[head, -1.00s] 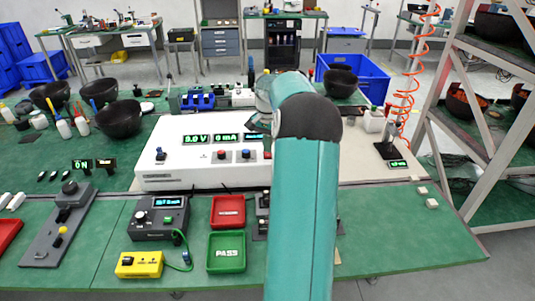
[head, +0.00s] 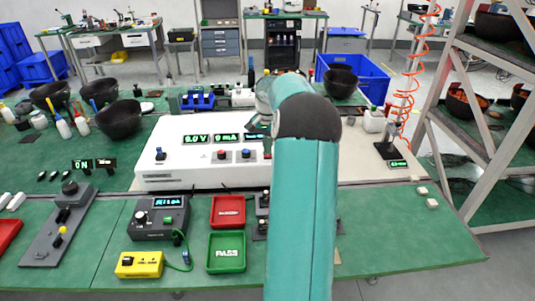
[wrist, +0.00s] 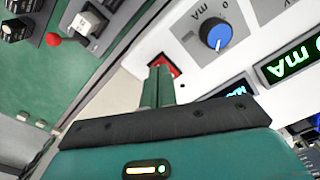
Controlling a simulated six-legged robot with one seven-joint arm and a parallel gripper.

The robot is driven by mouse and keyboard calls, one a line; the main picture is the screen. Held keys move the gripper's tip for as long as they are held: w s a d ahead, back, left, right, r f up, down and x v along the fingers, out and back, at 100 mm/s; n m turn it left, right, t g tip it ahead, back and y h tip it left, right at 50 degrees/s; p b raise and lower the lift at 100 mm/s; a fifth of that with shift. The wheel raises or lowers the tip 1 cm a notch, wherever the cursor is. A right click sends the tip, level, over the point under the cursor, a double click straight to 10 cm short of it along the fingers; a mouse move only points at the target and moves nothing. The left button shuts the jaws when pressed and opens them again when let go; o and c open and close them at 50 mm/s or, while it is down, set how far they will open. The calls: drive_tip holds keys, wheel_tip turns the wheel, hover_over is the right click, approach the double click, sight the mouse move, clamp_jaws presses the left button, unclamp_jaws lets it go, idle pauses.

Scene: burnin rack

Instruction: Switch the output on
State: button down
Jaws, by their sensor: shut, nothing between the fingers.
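The white power supply (head: 175,177) stands on the bench. Its green displays (head: 210,139) read about 0.0 V and 0 mA. In the wrist view, the blue knob (wrist: 216,36) is near, and a red switch (wrist: 174,67) in a dark frame shows just beyond my fingers. My gripper (wrist: 159,72) is shut and empty, its tips at or very close to that switch; I cannot tell whether they touch. My arm hides the gripper in the head view.
A grey meter box (head: 158,218), a yellow box (head: 139,264), a red tray (head: 228,211) and a green PASS tray (head: 226,252) stand in front of the supply. A metal shelf rack (head: 440,80) stands at right. Green bench at front right is mostly clear.

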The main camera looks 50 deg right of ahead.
drive_tip(key=shift+f, duration=0.7)
idle(0.3)
drive_tip(key=shift+r, duration=0.1)
drive_tip(key=shift+r, duration=3.45)
drive_tip(key=w+a+r+n+t+h, duration=0.1)
drive_tip(key=a+r+n, duration=0.35)
drive_tip(key=a, duration=0.95)
drive_tip(key=w+a+r+n+t+h, duration=0.1)
drive_tip(key=a+r+n, duration=0.35)
drive_tip(key=a, duration=0.95)
drive_tip(key=s+a+f+n+t+y, duration=0.1)
drive_tip(key=s+a+n, duration=0.2)
drive_tip(key=s+a, duration=0.5)
drive_tip(key=s+a+f+n+t+y, duration=0.1)
drive_tip(key=s+a+n+t, duration=0.1)
drive_tip(key=s+a, duration=0.6)
drive_tip(key=a+n, duration=0.1)
drive_tip(key=a, duration=0.3)
drive_tip(key=shift+a+f+n+t, duration=0.3)
drive_tip(key=shift+a+f+n, duration=0.05)
drive_tip(key=shift+n, duration=0.05)
